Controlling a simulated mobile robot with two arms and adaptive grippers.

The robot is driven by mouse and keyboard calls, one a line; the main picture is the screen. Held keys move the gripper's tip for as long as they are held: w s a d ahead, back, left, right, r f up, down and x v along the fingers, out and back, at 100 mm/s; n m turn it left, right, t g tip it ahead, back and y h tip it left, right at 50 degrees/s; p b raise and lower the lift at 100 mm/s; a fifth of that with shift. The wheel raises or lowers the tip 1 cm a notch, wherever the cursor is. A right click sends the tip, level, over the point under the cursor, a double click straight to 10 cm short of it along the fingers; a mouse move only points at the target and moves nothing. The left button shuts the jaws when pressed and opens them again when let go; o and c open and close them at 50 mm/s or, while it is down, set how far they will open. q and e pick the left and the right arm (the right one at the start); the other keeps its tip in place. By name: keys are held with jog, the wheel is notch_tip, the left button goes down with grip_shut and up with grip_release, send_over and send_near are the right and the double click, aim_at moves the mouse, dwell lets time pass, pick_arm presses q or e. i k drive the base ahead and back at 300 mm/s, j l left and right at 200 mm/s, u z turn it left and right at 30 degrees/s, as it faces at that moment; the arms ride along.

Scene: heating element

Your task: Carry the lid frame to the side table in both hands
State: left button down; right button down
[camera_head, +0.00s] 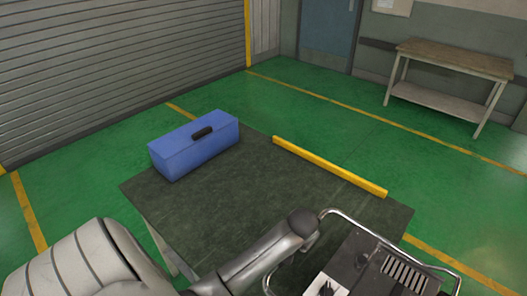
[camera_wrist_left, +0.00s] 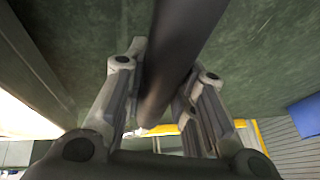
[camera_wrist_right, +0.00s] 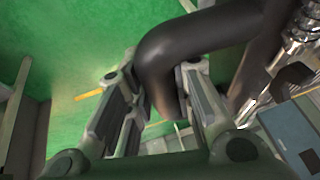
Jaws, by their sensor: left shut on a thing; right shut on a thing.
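The lid frame, a bent metal tube (camera_head: 385,238), shows at the lower right of the head view, around a dark slotted unit (camera_head: 400,272). My left arm reaches its left end; the gripper's fingers are hard to make out there. In the left wrist view my left gripper (camera_wrist_left: 166,75) is shut on a dark straight tube (camera_wrist_left: 180,45). In the right wrist view my right gripper (camera_wrist_right: 152,78) is shut on a dark tube near its bend (camera_wrist_right: 180,48). A dark-topped table (camera_head: 240,215) is in front of me, and a wooden-topped table (camera_head: 455,58) stands far right; which is the side table is unclear.
A blue toolbox (camera_head: 195,147) sits at the dark table's far left corner. A yellow bar (camera_head: 328,167) lies along its far edge. The tabletop between them and my arm is bare. Green floor (camera_head: 330,115) is clear towards the far table. A shutter wall (camera_head: 110,65) stands left.

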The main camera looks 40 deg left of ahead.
aim_at(274, 218)
jog(key=i+j, duration=0.1)
jog(key=j, duration=1.9)
jog(key=i, duration=0.05)
